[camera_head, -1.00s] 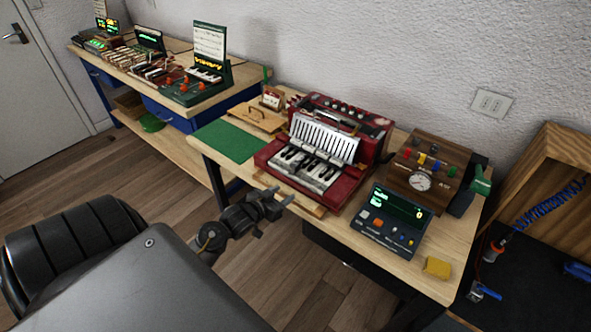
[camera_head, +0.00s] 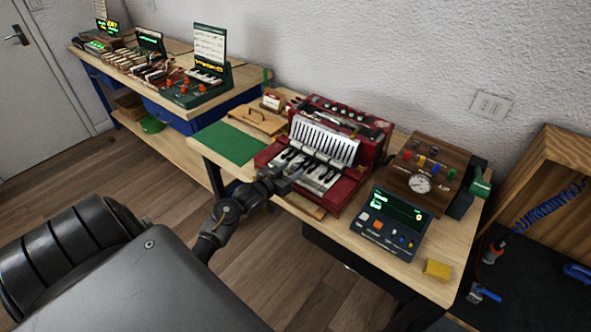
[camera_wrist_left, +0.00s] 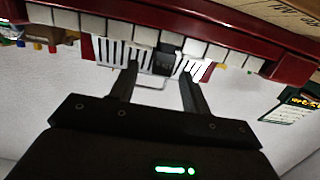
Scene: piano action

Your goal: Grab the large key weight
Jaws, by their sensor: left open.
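A small dark block with a faint marking (camera_wrist_left: 165,58), which looks like the large key weight, shows at the white keys in the left wrist view. In the head view I cannot pick it out from the black keys and my gripper. My left gripper (camera_head: 289,178) is at the front of the keyboard of the red piano-accordion model (camera_head: 347,190). In the left wrist view its fingers (camera_wrist_left: 159,74) are open, with the block between or just beyond their tips; contact cannot be told. My right gripper is not in view.
A dark console with a green display (camera_head: 390,222) and a wooden gauge box (camera_head: 425,170) stand right of the keyboard. A yellow block (camera_head: 437,269) lies at the table's front right. A green mat (camera_head: 230,142) lies bare to the left. A second bench (camera_head: 175,117) stands behind left.

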